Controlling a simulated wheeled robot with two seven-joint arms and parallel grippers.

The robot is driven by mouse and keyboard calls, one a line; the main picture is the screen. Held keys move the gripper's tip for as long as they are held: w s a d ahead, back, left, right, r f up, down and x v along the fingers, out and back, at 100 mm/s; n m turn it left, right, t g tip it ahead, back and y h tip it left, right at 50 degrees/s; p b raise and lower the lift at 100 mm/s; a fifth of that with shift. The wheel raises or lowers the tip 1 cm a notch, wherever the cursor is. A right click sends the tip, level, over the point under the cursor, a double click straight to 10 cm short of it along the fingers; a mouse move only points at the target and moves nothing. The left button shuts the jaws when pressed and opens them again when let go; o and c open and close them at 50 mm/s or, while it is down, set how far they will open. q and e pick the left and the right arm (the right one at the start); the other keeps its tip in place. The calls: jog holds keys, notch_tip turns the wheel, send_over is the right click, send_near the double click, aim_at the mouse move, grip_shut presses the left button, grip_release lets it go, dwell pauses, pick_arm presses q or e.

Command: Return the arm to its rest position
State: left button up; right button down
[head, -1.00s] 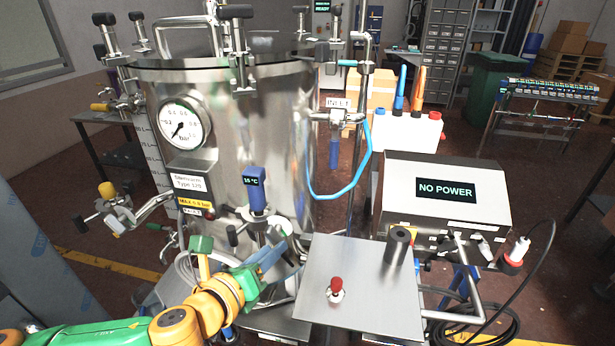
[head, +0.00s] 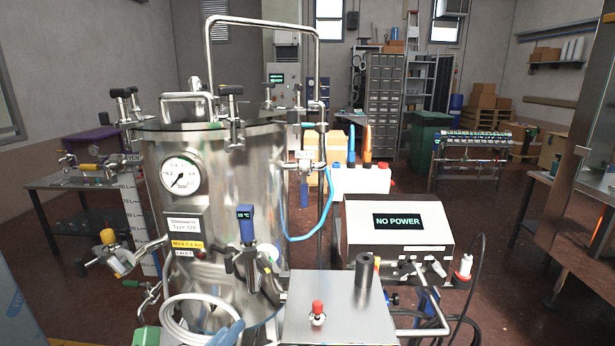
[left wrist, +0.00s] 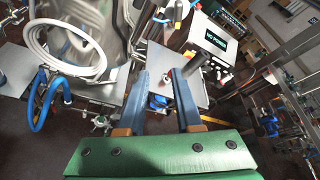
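My left gripper (left wrist: 160,74) shows in the left wrist view with its two blue-grey fingers apart and nothing between them. Beyond the fingers are the steel vessel's base and a small steel table. My right gripper is in neither view.
The steel pressure vessel (head: 230,180) with its gauge and valves stands close ahead. The steel table (head: 338,325) with a red-topped knob (head: 318,312) is to its right, beside the NO POWER box (head: 397,245). A white hose coil (head: 180,308) hangs low in front.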

pick_arm(q)
jog(key=w+a+f+n+g+y+b, duration=0.1)
jog(key=w+a+f+n, duration=0.1)
jog(key=f+n, duration=0.55)
jog(key=w+a+f+n+g+y+b, duration=0.1)
jog(key=w+a+f+n+g, duration=0.2)
jog(key=f, duration=0.8)
jog(key=s+a+f+n+g+y, duration=0.15)
jog(key=s+f+n, duration=0.4)
jog(key=f, duration=0.65)
jog(key=s+a+f+n+g+b, duration=0.1)
jog(key=s+f+n+g+b, duration=0.15)
jog(key=s+f+n, duration=0.65)
jog(key=s+d+f+n+g, duration=0.1)
jog(key=s+f, duration=0.3)
jog(key=s, duration=0.4)
jog(key=s+d+f+n+g, duration=0.1)
jog(key=s+f, duration=0.3)
jog(key=s, duration=0.5)
jog(key=s+d+f+n+g, duration=0.1)
jog(key=s+f, duration=0.3)
jog(key=s, duration=0.4)
jog(key=shift+s+n+g, duration=0.3)
jog(key=shift+n+g, duration=0.1)
jog(key=shift+g, duration=0.5)
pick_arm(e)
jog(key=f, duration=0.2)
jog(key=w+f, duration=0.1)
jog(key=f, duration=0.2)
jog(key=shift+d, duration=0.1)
